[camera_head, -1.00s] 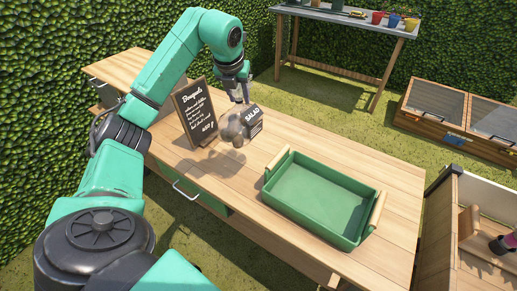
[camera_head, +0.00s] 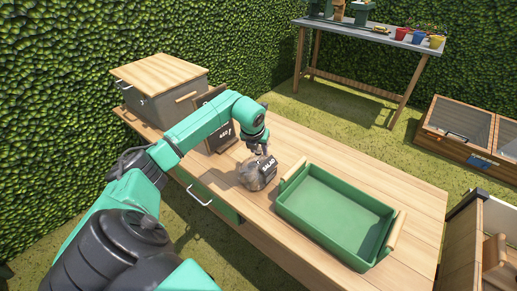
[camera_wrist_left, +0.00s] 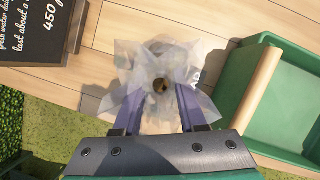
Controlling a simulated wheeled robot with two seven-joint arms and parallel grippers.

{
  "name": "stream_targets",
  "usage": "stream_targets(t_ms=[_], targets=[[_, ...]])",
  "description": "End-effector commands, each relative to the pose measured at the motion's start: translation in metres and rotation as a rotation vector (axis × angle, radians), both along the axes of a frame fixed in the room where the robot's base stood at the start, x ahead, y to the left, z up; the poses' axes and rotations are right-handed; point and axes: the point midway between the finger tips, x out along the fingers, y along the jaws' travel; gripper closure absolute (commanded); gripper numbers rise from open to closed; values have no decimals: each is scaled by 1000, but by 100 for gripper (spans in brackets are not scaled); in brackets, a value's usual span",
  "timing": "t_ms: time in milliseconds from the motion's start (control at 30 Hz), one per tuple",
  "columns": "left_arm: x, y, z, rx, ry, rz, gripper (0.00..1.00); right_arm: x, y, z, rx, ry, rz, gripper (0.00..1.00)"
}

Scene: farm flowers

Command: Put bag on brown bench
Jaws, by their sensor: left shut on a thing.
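The bag (camera_head: 258,174) is clear and crumpled, with a dark "SALAD" label. It is over the light-brown wooden bench (camera_head: 412,180), left of the green tray. My left gripper (camera_head: 263,151) is shut on the bag's top. In the left wrist view the bag (camera_wrist_left: 160,58) spreads out between and beyond the two purple-grey fingers (camera_wrist_left: 160,100), with a small brown spot at its middle. I cannot tell whether the bag's underside touches the bench top. My right gripper is not in view.
The green tray (camera_head: 281,205) with wooden handles stands right of the bag. A black chalkboard sign (camera_head: 222,136) stands behind my arm, partly hidden. A grey box (camera_head: 165,97) with a wooden lid is at the bench's far left. Bench top behind the tray is clear.

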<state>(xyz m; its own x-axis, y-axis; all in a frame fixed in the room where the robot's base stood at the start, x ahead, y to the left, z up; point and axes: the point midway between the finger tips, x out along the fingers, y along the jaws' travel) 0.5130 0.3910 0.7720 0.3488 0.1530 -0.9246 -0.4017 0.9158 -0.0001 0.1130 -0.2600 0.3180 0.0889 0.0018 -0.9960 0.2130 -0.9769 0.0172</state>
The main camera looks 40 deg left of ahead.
Motion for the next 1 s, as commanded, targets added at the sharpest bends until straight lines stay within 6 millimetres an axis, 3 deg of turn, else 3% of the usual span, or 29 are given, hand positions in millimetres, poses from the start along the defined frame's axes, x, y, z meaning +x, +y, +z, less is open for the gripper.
stream_targets(t_ms=[67, 100, 167, 567, 1000], targets=[[1, 0, 0, 0, -4, 1, 100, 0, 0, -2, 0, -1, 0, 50], [0, 0, -1, 0, 0, 0, 48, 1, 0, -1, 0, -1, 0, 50], [0, 0, -1, 0, 0, 0, 29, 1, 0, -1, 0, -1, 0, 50], [-2, -1, 8, 2, -2, 0, 29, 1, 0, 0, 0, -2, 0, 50], [-38, -17, 104, 1, -3, 0, 29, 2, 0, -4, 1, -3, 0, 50]])
